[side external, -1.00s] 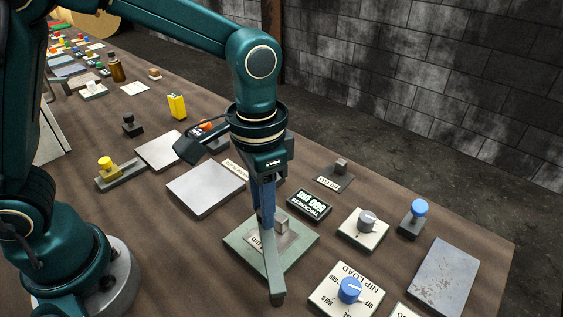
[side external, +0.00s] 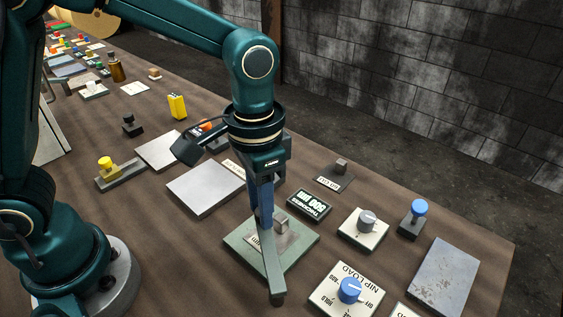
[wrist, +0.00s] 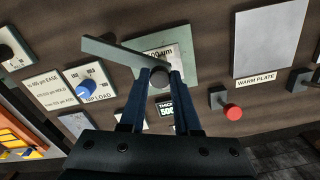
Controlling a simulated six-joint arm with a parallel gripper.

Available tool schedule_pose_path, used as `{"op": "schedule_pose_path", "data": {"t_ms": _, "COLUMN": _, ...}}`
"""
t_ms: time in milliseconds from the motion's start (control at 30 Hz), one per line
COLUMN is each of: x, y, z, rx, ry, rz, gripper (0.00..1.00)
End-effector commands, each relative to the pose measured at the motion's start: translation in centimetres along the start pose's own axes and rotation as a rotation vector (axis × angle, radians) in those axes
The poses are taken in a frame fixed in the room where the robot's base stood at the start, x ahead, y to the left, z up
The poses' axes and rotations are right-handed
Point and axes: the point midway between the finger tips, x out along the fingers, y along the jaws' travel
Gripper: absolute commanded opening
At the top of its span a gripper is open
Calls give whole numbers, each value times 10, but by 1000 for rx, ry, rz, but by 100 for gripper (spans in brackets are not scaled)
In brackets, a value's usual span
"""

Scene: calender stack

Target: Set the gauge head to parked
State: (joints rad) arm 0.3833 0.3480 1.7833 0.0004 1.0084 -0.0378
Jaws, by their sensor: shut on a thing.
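The gauge head shows as a long grey-green bar (side external: 272,268) over a pale green square plate (side external: 238,237). In the wrist view the bar (wrist: 112,50) runs from the upper left to a dark round knob (wrist: 160,77). My gripper (side external: 264,216) is shut on this knob, with its blue fingers on either side in the wrist view (wrist: 160,84). The bar's far end reaches past the plate edge in the side view. A label with "um" on the plate is partly hidden behind the bar and fingers.
A thickness display (side external: 309,205) reading 500 um stands behind the plate. The NIP LOAD panel with a blue knob (side external: 349,290) is near the bar's outer end. A grey knob (side external: 367,221), a blue-topped post (side external: 418,209) and a bare metal plate (side external: 205,187) stand around.

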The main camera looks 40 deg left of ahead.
Motion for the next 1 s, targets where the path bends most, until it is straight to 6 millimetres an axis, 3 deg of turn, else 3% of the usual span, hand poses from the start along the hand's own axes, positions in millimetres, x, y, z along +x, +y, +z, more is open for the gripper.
{"op": "schedule_pose_path", "data": {"t_ms": 567, "x": -2, "y": 0, "z": 41, "rx": -437, "ry": 0, "rz": 2, "gripper": 0}}
{"op": "schedule_pose_path", "data": {"t_ms": 1000, "x": -2, "y": 15, "z": 76, "rx": -851, "ry": 1, "rz": 2, "gripper": 0}}
